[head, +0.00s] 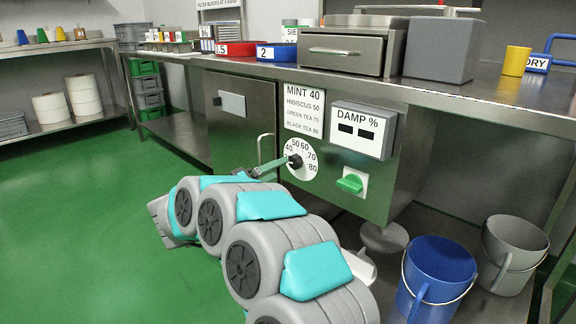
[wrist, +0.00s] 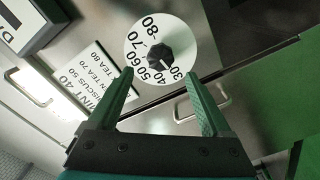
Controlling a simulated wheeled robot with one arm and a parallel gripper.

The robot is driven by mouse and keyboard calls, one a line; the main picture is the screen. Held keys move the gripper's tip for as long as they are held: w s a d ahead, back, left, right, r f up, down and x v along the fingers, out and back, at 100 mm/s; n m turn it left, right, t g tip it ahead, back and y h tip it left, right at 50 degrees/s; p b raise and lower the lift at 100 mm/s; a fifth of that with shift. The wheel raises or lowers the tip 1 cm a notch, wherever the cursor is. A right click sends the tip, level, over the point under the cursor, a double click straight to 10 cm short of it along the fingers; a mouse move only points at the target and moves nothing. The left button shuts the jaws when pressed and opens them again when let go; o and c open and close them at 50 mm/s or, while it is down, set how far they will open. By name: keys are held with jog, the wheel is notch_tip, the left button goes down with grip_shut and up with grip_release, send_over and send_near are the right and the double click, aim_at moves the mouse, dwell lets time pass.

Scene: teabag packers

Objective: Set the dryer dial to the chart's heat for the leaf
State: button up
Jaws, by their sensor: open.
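The dryer dial is a white disc (head: 302,160) with numbers up to 80 and a black knob (wrist: 158,57), on the dryer's steel front. In the wrist view the knob's pale mark points towards the 30–40 side; the exact setting is hard to tell. The heat chart (head: 304,111) above the dial reads MINT 40, HIBISCUS 50, GREEN TEA 70, BLACK TEA 80, with the mint line largest. My gripper (wrist: 160,73) is open, its green fingers apart on either side of the knob's line. In the head view my gripper (head: 284,163) is at the dial, partly hiding it; contact cannot be told.
A DAMP % box (head: 362,130) with dark display windows and a green switch (head: 350,183) are right of the dial. A door handle (head: 265,148) is just left. Blue (head: 438,276) and grey (head: 514,255) buckets stand at the lower right. Green floor is clear at left.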

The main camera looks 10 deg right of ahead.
aim_at(292, 162)
jog(key=shift+b+x, duration=0.6)
jog(key=shift+x, duration=2.55)
grip_shut()
